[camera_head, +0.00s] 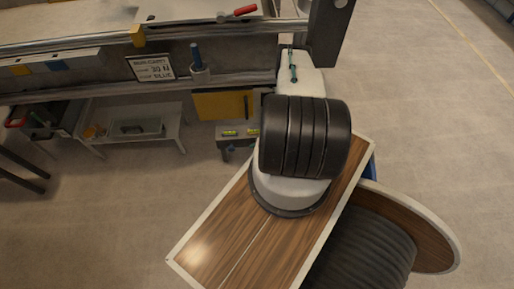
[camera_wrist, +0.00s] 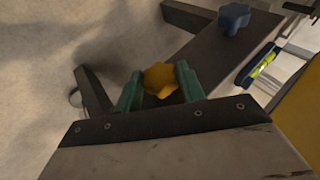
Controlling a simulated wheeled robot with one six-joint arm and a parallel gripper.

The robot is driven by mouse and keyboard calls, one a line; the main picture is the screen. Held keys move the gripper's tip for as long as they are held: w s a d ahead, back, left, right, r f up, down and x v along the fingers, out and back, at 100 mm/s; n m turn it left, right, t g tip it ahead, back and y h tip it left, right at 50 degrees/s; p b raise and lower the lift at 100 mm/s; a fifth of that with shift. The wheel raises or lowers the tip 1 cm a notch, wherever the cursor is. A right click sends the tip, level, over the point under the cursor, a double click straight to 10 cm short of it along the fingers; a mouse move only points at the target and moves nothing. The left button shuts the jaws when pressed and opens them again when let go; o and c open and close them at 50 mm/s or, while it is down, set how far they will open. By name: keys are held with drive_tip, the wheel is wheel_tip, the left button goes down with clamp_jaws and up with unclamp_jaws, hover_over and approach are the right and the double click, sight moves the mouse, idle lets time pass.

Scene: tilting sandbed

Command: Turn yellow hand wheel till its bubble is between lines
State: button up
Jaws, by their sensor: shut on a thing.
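In the wrist view the yellow hand wheel (camera_wrist: 160,78) is a small lobed knob. My gripper (camera_wrist: 158,84) has its green fingers on either side of it and is shut on it. A blue hand wheel (camera_wrist: 234,18) stands on the same dark bracket, farther up and right. A level vial (camera_wrist: 265,62) with yellow-green liquid shows at the right; its bubble and lines are too small to read. In the head view two small yellow-green vials (camera_head: 230,132) (camera_head: 254,131) show below the yellow panel, with no readable bubble. The yellow wheel and my gripper are hidden there behind my arm.
A yellow panel (camera_head: 222,105) hangs under the sandbed frame, beside a sign (camera_head: 151,68) and a cup holding a blue-handled tool (camera_head: 196,56). A low table with a tray (camera_head: 137,127) stands left. The floor at lower left is clear.

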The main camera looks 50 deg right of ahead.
drive_tip(key=shift+s+d+f+t, duration=0.1)
drive_tip(key=shift+t, duration=0.4)
drive_tip(key=o, duration=0.9)
drive_tip(key=shift+o, duration=0.2)
drive_tip(key=v, duration=0.7)
drive_tip(key=shift+s+d+r, duration=0.2)
drive_tip(key=shift+r, duration=0.15)
